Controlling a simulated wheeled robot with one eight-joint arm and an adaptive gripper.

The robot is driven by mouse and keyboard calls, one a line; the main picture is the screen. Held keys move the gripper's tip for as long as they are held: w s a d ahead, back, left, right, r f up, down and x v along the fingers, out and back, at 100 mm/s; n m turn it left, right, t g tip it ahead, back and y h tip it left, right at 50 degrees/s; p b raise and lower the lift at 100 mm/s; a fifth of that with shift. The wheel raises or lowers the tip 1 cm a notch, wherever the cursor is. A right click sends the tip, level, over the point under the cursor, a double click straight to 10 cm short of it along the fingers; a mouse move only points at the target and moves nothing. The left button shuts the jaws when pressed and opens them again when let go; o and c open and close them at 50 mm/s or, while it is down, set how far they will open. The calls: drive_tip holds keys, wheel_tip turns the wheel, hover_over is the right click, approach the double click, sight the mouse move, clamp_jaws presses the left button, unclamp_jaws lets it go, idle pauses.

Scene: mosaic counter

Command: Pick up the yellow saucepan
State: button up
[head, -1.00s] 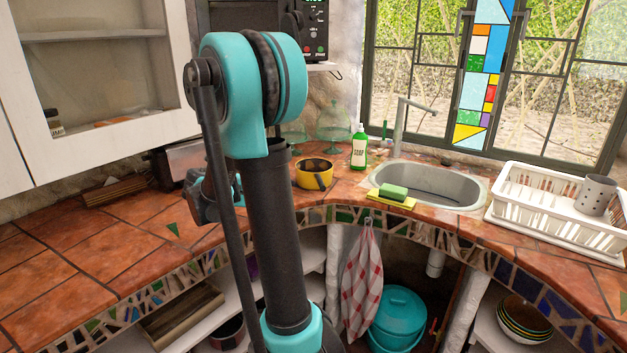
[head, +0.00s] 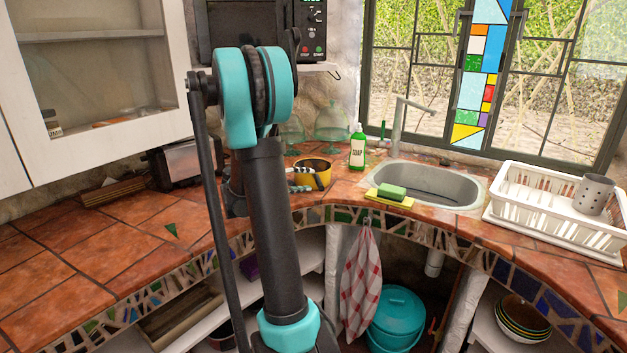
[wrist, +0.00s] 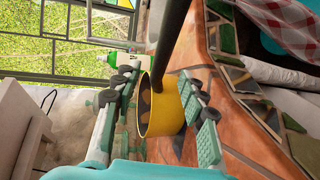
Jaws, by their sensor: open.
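The yellow saucepan (head: 322,178) stands on the tiled counter, left of the soap bottle. In the wrist view the yellow saucepan (wrist: 166,116) lies between the two fingers, with its dark inside showing and its long black handle (wrist: 174,36) running up the picture. My gripper (wrist: 160,90) is open, one finger on each side of the pan; I cannot tell whether either finger touches it. In the head view my gripper (head: 303,178) is at the pan's left side, partly hidden behind my arm and covering part of the pan.
A green soap bottle (head: 358,148) stands right of the pan, near the sink (head: 440,184). A sponge (head: 391,193) lies at the sink's front edge. Glass domes (head: 332,122) stand behind the pan. A white dish rack (head: 545,215) is at the right. The left counter is mostly clear.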

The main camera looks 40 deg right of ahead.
sight(317, 179)
drive_tip(key=shift+x, duration=2.8)
clamp_jaws()
drive_tip(key=shift+r, duration=0.1)
